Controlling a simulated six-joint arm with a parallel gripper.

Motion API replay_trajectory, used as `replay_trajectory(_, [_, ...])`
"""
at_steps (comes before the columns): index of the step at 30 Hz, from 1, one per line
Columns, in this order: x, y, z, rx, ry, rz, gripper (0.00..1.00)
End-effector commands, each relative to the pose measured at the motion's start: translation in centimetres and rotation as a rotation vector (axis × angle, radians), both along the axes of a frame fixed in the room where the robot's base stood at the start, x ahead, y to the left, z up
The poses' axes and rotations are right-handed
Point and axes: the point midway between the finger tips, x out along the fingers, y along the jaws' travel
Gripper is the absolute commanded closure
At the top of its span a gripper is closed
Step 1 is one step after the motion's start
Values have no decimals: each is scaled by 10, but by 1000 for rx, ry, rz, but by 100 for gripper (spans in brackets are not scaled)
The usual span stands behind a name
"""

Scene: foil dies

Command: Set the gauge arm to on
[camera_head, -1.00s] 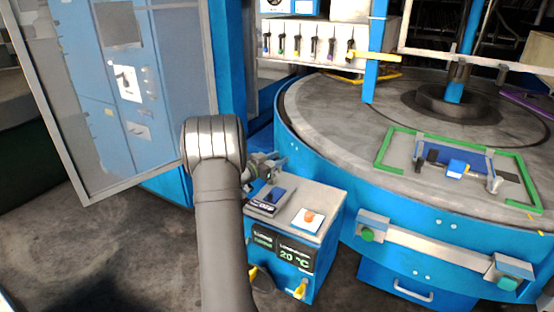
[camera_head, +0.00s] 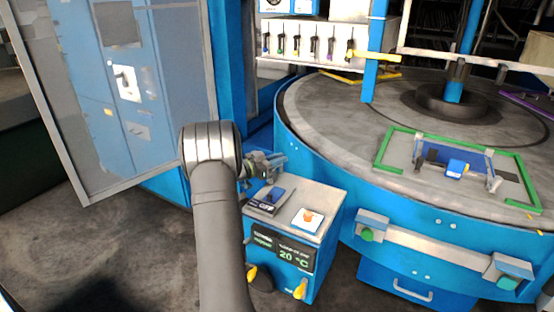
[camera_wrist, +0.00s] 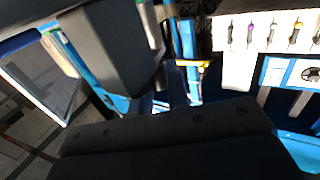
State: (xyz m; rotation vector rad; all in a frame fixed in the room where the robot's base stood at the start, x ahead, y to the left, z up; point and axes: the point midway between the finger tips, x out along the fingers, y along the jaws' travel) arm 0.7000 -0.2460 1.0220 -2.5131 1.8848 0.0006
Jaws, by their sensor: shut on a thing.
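My gripper (camera_head: 279,162) is beyond my grey arm in the head view, just above the back edge of a small blue cabinet (camera_head: 325,232). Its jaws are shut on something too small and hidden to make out. The dark jaws (camera_wrist: 160,125) fill much of the wrist view. On the cabinet's grey top is a dark plate with a small blue part (camera_head: 274,194) and a label that seems to read OFF. I cannot tell for sure which part is the gauge arm. The blue part sits below and apart from the gripper.
An orange button on a white plate (camera_head: 309,218) is beside it; the cabinet front has a 20 °C display (camera_head: 283,250) and yellow knobs. A large round table (camera_head: 330,120) with a green-framed fixture (camera_head: 396,143) stands right. A glazed door (camera_head: 130,90) hangs left.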

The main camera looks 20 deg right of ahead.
Motion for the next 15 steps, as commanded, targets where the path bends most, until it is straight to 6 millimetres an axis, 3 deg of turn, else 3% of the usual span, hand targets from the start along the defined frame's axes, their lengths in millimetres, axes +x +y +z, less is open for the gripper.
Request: replay_trajectory(15, [-14,-6,-1,1,0,-467,100])
